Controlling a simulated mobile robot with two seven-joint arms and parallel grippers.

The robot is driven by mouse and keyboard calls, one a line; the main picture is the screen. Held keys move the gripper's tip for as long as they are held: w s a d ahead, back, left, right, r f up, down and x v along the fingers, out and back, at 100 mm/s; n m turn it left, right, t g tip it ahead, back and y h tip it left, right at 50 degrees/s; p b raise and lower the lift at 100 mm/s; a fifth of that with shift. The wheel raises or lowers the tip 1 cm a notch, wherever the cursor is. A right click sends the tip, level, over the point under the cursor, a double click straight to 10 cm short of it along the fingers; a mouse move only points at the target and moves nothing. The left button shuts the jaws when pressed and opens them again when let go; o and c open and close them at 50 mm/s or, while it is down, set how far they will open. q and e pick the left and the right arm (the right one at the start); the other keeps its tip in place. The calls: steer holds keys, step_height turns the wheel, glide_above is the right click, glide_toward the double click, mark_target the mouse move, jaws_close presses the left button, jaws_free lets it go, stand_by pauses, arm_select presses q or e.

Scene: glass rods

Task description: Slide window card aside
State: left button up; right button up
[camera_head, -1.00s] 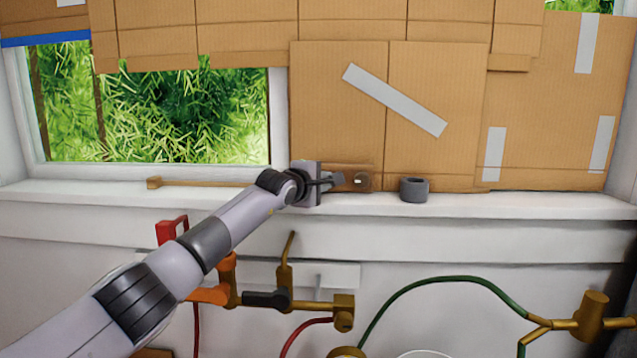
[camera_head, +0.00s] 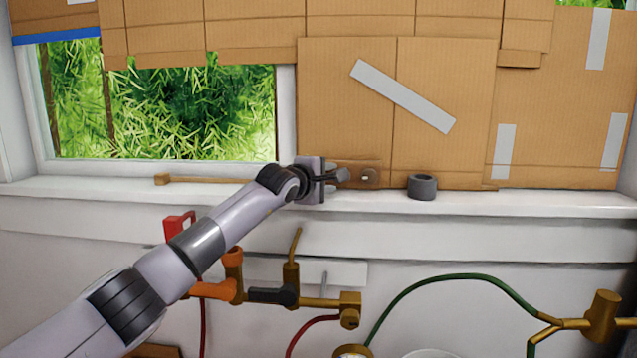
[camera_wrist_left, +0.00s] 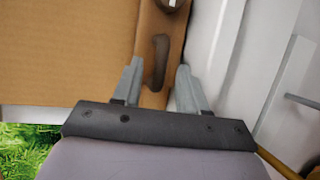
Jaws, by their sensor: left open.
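The window card (camera_head: 350,115) is a large brown cardboard panel with a slanting strip of grey tape. It covers the middle of the window, and bare glass with greenery shows to its left. My left gripper (camera_head: 342,176) is at this strip, just above the sill, left of the knob. In the left wrist view the fingers (camera_wrist_left: 160,84) are apart, with a dark oblong grip (camera_wrist_left: 157,60) on the strip just ahead between them. Contact cannot be told. My right gripper is not in view.
A dark grey ring-shaped object (camera_head: 422,187) stands on the sill right of the knob. A wooden rod (camera_head: 205,181) lies along the sill at left. Another taped cardboard panel (camera_head: 560,110) is at right. Brass pipes (camera_head: 320,302) and a green hose (camera_head: 440,283) are below.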

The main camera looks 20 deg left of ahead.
arm_select(q)
steer(key=shift+s+a+r+b, duration=0.15)
steer(key=shift+s+b, duration=0.1)
steer(key=shift+s, duration=0.55)
steer(key=shift+s+d+r+b, duration=0.1)
steer(key=shift+s+r+b, duration=0.1)
steer(key=shift+s, duration=0.65)
steer(key=shift+s+a+r+b, duration=0.1)
steer(key=shift+s+b, duration=0.15)
steer(key=shift+s, duration=0.55)
